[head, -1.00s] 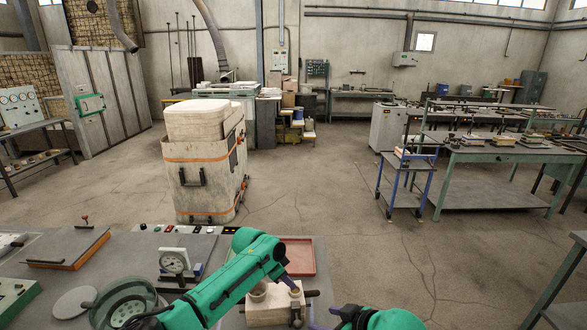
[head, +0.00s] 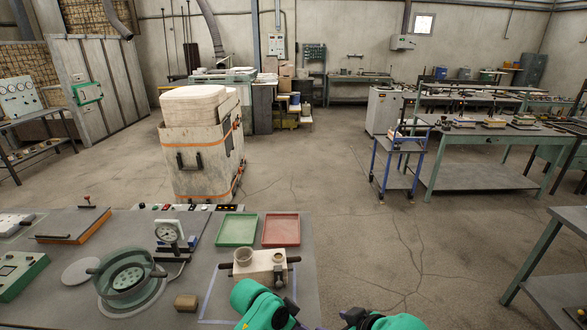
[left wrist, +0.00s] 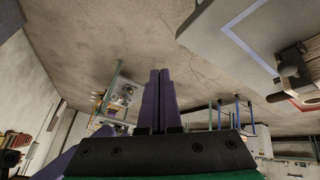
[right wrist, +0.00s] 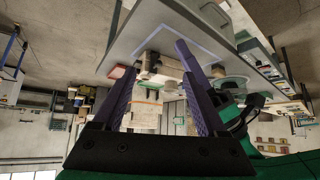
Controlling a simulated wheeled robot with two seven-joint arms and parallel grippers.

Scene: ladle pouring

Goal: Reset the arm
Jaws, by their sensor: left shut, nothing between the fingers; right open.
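My left arm (head: 262,306) is green and low at the bottom of the head view, in front of the workbench. In the left wrist view my left gripper (left wrist: 159,75) has its purple fingers pressed together, empty, with floor behind them. My right arm (head: 388,320) is at the bottom edge, right of the bench. In the right wrist view my right gripper (right wrist: 152,58) is open with nothing held. The bench and a cream block lie beyond its fingers. My fingertips are not clear in the head view.
The workbench (head: 215,275) holds a cream block (head: 262,270) with a cup and dark side handles, a green tray (head: 237,229), a red tray (head: 281,230), a round green-rimmed pot (head: 126,280), a dial gauge (head: 167,234) and a small brown block (head: 186,302). Floor right of the bench is open.

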